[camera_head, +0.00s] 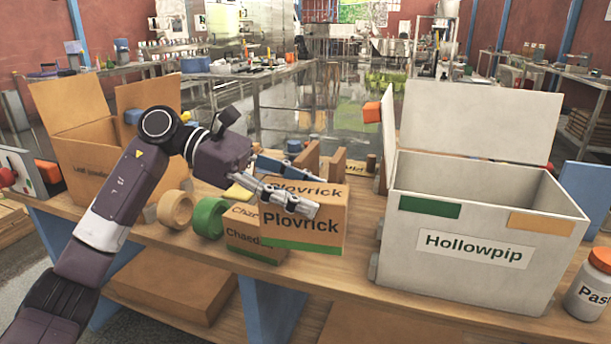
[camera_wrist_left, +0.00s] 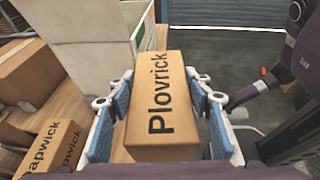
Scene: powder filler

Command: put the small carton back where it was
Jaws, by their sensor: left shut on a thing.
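The small carton is a brown box marked "Plovrick" (camera_head: 302,226) with a green strip along its bottom edge. My left gripper (camera_head: 300,200) is shut on it from above. In the left wrist view the Plovrick carton (camera_wrist_left: 163,108) sits between the two blue finger pads. In the head view it overlaps a second brown carton, marked "Cha..." (camera_head: 246,240), on the workbench to its left. I cannot tell how far the held carton is above the workbench. My right gripper is not in view.
A large open white box marked "Hollowpip" (camera_head: 474,248) stands right of the held carton. An open brown box (camera_head: 85,165), a tan roll (camera_head: 174,209) and a green roll (camera_head: 208,217) are to the left. A white jar (camera_head: 590,288) stands at the far right of the workbench (camera_head: 340,276).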

